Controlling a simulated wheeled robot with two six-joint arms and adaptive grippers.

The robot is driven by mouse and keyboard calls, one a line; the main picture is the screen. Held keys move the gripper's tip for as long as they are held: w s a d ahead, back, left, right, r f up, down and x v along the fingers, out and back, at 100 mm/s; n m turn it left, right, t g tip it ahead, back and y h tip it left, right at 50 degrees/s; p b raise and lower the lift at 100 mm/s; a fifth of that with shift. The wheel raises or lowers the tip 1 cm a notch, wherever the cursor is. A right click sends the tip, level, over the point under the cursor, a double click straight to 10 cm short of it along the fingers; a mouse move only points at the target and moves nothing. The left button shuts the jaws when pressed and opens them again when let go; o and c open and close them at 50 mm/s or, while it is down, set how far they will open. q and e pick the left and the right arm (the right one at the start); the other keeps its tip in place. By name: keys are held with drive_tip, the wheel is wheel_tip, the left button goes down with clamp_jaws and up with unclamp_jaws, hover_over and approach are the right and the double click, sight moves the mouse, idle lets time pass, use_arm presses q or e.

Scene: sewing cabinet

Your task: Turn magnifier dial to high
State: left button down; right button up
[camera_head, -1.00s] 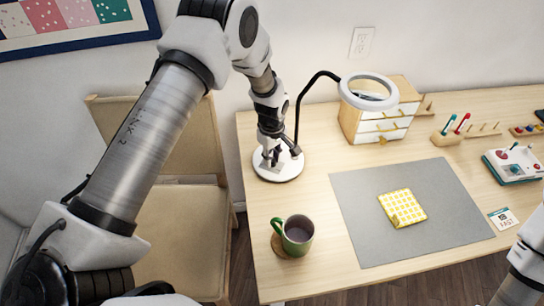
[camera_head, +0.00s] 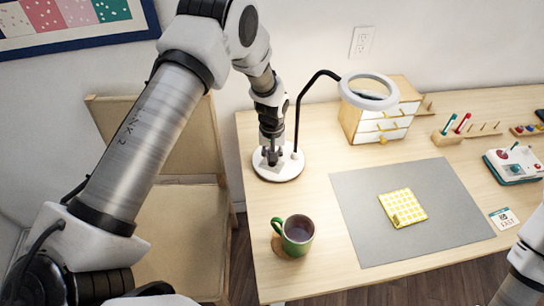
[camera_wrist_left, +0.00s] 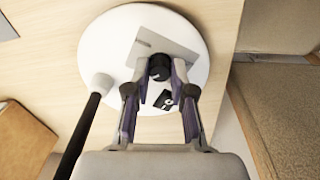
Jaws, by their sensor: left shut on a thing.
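The magnifier lamp has a round white base (camera_head: 287,174) at the table's back left, a black bent neck (camera_head: 299,112) and a white ring head (camera_head: 368,77). In the left wrist view, a black dial (camera_wrist_left: 159,66) stands on the base (camera_wrist_left: 115,45) by a grey plate (camera_wrist_left: 176,52). My left gripper (camera_head: 271,158) reaches down to the base. In the wrist view its fingertips (camera_wrist_left: 160,71) are shut on the dial, one on each side. The dial's setting cannot be read. My right gripper is out of view.
A green mug (camera_head: 297,236) stands at the table's front left. A small drawer cabinet (camera_head: 383,125) is behind the ring. A yellow checked cloth (camera_head: 403,208) lies on a grey mat (camera_head: 360,190). A chair (camera_head: 185,235) stands left of the table.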

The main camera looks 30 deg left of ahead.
use_arm(q)
drive_tip(key=m, duration=0.6)
drive_tip(key=shift+s+f, duration=0.2)
drive_tip(key=m, duration=0.6)
drive_tip(key=shift+b, duration=0.4)
drive_tip(key=c, duration=1)
unclamp_jaws()
drive_tip(key=shift+d, duration=0.1)
drive_tip(key=shift+w, duration=0.1)
drive_tip(key=shift+w, duration=0.1)
wheel_tip(320, 180, up, 12)
